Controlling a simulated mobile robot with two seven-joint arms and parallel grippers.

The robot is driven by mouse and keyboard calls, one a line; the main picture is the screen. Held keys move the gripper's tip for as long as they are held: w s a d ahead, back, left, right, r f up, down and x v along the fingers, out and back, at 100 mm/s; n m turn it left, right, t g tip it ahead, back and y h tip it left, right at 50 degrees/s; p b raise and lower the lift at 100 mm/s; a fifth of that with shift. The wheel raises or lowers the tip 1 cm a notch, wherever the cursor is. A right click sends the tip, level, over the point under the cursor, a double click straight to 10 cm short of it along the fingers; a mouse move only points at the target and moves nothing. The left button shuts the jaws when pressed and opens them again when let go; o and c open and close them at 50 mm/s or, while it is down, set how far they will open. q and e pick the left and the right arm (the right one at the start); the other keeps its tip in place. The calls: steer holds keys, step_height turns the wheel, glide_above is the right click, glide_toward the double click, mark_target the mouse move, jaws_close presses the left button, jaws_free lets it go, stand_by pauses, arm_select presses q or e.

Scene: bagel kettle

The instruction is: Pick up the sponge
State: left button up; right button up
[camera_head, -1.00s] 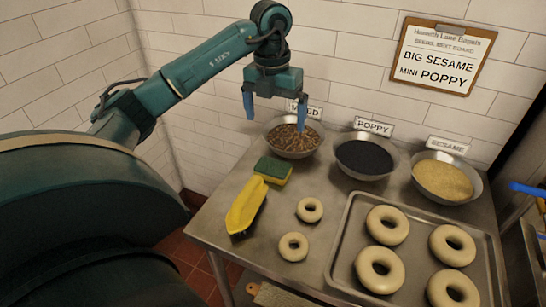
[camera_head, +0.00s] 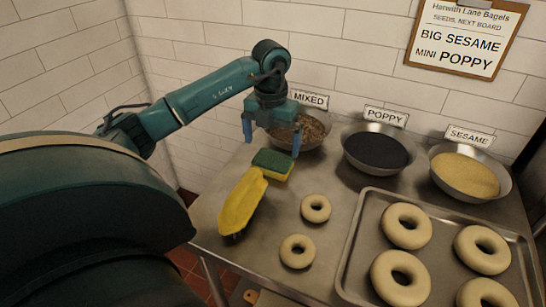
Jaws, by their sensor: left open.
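The sponge (camera_head: 272,164) is green on top with a yellow layer below. It lies on the steel table in front of the mixed bowl, at the far end of a yellow boat-shaped object (camera_head: 241,204). My left gripper (camera_head: 271,145) is open, its two blue fingers pointing down. In the picture the fingertips straddle the sponge's far edge, left and right. I cannot tell whether they touch it. My right gripper is not seen.
Bowls of mixed seeds (camera_head: 313,134), poppy (camera_head: 376,153) and sesame (camera_head: 466,178) stand along the back. Two small bagels (camera_head: 315,218) lie front centre. A tray (camera_head: 352,232) of large bagels fills the right.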

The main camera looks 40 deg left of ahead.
mark_target(273, 159)
arm_select(q)
step_height(273, 159, down, 5)
steer(key=shift+w+d, duration=0.1)
steer(key=shift+c, duration=0.4)
steer(key=c, duration=0.7)
steer(key=shift+r, duration=0.1)
